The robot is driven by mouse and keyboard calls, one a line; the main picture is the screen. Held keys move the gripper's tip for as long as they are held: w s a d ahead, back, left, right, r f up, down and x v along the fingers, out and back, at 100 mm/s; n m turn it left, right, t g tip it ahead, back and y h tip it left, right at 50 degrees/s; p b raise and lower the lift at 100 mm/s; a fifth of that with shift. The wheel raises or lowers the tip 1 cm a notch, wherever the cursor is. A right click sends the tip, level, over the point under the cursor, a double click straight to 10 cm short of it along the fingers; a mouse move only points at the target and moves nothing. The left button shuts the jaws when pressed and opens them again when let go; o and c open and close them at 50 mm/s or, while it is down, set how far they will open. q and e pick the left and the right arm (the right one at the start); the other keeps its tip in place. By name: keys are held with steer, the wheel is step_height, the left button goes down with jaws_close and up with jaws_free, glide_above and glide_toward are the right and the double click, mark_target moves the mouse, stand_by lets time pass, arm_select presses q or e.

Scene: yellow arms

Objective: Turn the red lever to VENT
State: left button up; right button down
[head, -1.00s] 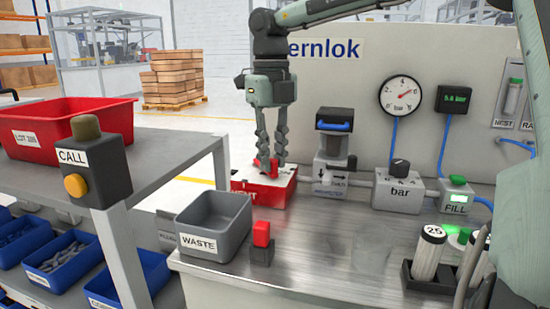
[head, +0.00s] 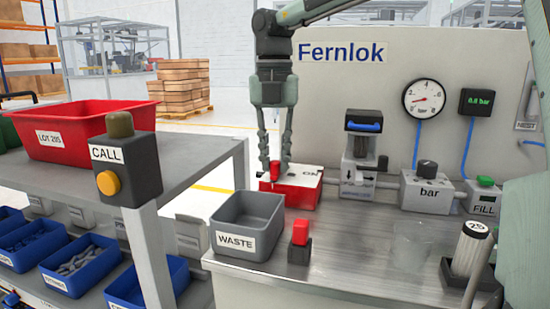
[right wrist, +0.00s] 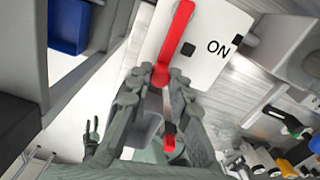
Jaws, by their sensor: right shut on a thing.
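The red lever (right wrist: 176,40) sits on a red valve box (head: 293,196) with a white top. "ON" reads on that top, to the right of the lever in the right wrist view; I cannot see the VENT label now. My right gripper (right wrist: 160,82) is shut on the lever's free end; in the head view this gripper (head: 275,165) points down at the box's left side. The lever points away from the ON mark. My left gripper is in neither view.
A grey WASTE bin (head: 247,209) stands just in front of the valve box. A red-topped block (head: 300,241) is beside it. The pressure gauge (head: 424,98) reads low and the display (head: 477,102) reads about 0.8 bar. The metal bench is clear at front centre.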

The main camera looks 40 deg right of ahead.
steer(key=shift+w+r, duration=0.1)
steer(key=shift+w, duration=0.05)
stand_by(0.4)
steer(key=c, duration=1.4)
jaws_free()
step_height(320, 180, up, 12)
